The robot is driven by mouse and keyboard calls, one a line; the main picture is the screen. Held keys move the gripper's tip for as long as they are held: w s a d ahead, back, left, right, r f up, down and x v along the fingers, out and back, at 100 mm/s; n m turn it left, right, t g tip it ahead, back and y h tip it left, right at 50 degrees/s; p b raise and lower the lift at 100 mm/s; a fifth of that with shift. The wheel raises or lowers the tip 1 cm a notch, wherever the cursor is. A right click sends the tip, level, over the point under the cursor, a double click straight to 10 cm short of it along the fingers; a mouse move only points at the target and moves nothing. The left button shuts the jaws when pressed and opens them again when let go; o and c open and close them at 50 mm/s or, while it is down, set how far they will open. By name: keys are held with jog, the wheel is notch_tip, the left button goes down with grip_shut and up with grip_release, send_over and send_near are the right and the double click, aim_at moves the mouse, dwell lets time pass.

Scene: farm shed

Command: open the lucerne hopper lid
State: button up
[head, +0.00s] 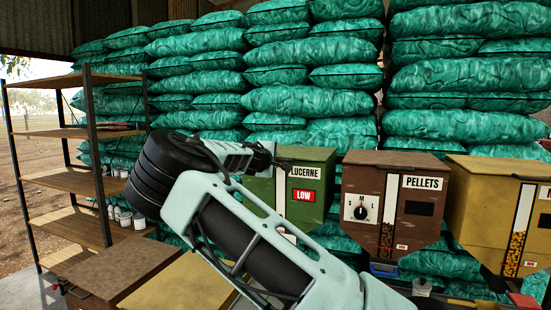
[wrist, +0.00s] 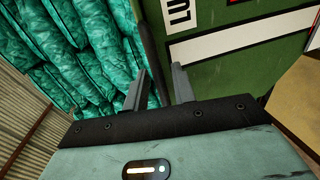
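The lucerne hopper (head: 318,215) is the green bin marked LUCERNE, with a red LOW sign, in the middle of the head view. My gripper (head: 287,165) is at the lid's front left edge, and my arm hides the hopper's left part. In the wrist view my gripper (wrist: 158,84) has its two grey fingers apart. A dark bar (wrist: 148,45), seemingly the lid's front edge or handle, runs between them. I see gaps beside the bar; contact is unclear. The hopper's green face (wrist: 225,75) fills the right side.
A brown pellets hopper (head: 376,220) and a yellow hopper (head: 480,215) stand to the right. Green sacks (head: 300,100) are stacked behind. A shelf rack (head: 75,180) stands at left. Wooden-topped boxes (head: 118,270) sit low at front left.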

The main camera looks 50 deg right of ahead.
jog(key=shift+w+d, duration=0.1)
jog(key=shift+d, duration=0.15)
